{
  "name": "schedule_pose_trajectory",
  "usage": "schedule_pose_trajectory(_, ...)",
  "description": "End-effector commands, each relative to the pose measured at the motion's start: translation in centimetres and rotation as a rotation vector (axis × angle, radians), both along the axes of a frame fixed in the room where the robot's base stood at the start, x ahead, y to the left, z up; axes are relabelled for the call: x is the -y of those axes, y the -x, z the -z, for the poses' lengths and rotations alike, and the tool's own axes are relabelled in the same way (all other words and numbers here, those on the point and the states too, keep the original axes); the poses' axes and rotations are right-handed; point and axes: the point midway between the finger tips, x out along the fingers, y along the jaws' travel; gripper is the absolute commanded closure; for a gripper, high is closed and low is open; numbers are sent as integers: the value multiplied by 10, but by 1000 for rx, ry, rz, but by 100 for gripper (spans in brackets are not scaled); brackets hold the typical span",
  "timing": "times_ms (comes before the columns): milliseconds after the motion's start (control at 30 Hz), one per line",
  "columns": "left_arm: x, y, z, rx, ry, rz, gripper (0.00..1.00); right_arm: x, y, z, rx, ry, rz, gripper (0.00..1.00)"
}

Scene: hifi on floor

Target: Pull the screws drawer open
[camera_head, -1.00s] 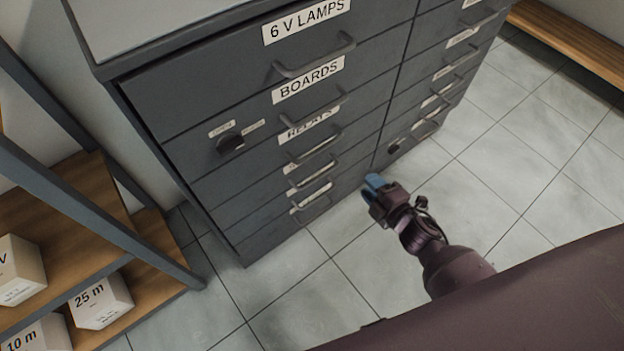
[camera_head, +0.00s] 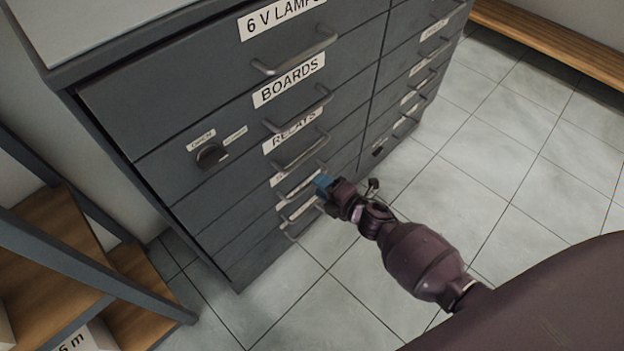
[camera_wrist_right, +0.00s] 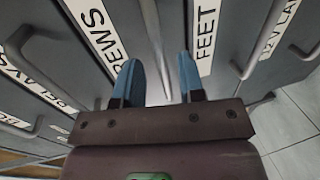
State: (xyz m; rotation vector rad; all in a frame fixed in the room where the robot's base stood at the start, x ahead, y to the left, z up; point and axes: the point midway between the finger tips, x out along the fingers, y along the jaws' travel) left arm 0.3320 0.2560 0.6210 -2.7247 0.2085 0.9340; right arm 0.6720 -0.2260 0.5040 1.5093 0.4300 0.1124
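The screws drawer's label (camera_wrist_right: 95,30) is partly readable in the right wrist view. Its bar handle (camera_wrist_right: 155,45) runs between my right gripper's two blue fingers (camera_wrist_right: 158,78). The fingers are apart, one on each side of the bar; I cannot tell whether either touches it. In the head view my right gripper (camera_head: 322,184) is low at the cabinet front, at the fourth drawer down, below the relays label (camera_head: 292,131). It hides part of that drawer's label and handle. The drawer front looks flush with the others. My left gripper is not in view.
The grey cabinet (camera_head: 150,190) has handles above and below, including the boards handle (camera_head: 298,112) and the feet drawer's label (camera_wrist_right: 206,30). A dark knob (camera_head: 211,155) sticks out at left. A wooden shelf rack (camera_head: 50,235) stands at left. Tiled floor at right is clear.

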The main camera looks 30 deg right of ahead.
Motion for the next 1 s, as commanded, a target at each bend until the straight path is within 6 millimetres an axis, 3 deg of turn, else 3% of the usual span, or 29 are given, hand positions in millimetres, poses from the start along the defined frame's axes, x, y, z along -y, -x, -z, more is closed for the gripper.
schedule_pose_trajectory(300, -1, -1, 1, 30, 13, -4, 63, -10, -28, 8, -2, 0, 0, 64)
schedule_pose_trajectory(667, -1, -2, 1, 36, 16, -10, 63, -12, -32, 7, 0, -1, 0, 64)
schedule_pose_trajectory(900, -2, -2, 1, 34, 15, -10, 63, -12, -32, 7, 0, -1, 0, 99)
schedule_pose_trajectory(1000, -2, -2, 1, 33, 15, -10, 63, -12, -32, 7, 0, -1, 0, 100)
